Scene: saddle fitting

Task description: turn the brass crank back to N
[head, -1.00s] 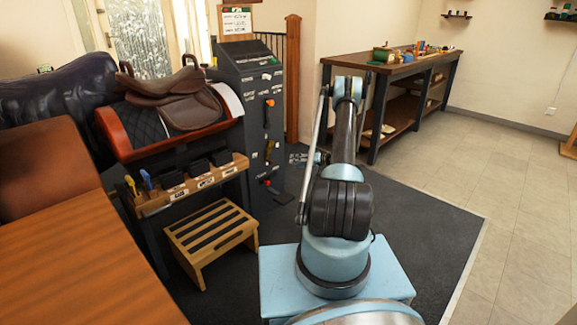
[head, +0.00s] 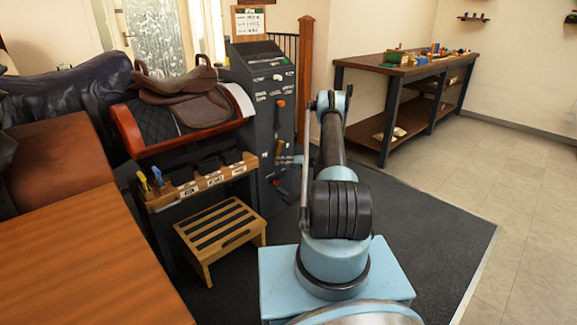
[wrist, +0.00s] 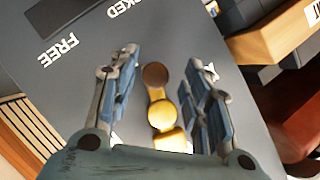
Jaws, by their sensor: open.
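The brass crank (wrist: 162,115) shows in the wrist view, with a round brown knob (wrist: 155,75) at its upper end and brass parts below. My gripper (wrist: 160,70) is open, with one blue-padded finger on each side of the crank and visible gaps between. The crank's lower end is hidden by the gripper body. The N mark cannot be made out.
The panel bears upside-down words FREE (wrist: 58,50) and a partly cut-off one in the wrist view. A saddle on its stand (head: 185,125), a tool rack (head: 200,182) and a slatted step (head: 220,235) stand left. A workbench (head: 400,68) stands back right. Dark mat lies right.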

